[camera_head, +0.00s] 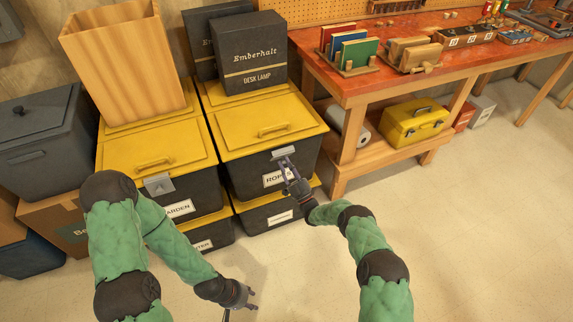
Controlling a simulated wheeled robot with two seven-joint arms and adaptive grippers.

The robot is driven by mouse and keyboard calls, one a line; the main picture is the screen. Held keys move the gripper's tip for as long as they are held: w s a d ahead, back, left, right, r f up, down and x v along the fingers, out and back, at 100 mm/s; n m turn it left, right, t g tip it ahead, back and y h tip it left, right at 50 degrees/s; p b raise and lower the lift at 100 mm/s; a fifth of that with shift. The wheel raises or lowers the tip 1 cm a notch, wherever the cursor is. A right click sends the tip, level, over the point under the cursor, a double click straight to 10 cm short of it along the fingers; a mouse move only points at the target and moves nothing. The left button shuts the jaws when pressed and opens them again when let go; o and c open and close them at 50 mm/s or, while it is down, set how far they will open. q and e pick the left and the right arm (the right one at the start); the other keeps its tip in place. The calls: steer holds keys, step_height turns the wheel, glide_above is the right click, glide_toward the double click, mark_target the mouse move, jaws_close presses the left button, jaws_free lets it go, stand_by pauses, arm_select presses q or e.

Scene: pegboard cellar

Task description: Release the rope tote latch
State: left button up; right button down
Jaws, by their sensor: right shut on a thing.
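The rope tote (243,163) is a black bin with a yellow lid (265,115) and a white label starting "ROP", partly covered by my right gripper. It stands on another black tote. Its grey latch (285,153) is at the front rim of the lid. My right gripper (285,164) is at the latch, shut on it, with the fingers hiding its lower part. Whether the latch is fastened cannot be told. My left gripper (244,302) is open and empty, low over the floor in front of the totes.
A red-topped workbench (390,85) is close on the right. The floor (460,230) in front is clear.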

steer(key=shift+f, duration=0.25)
steer(key=c, duration=1)
jaws_free()
steer(key=shift+a, duration=0.1)
steer(key=shift+r, duration=0.1)
steer(key=v, duration=1.2)
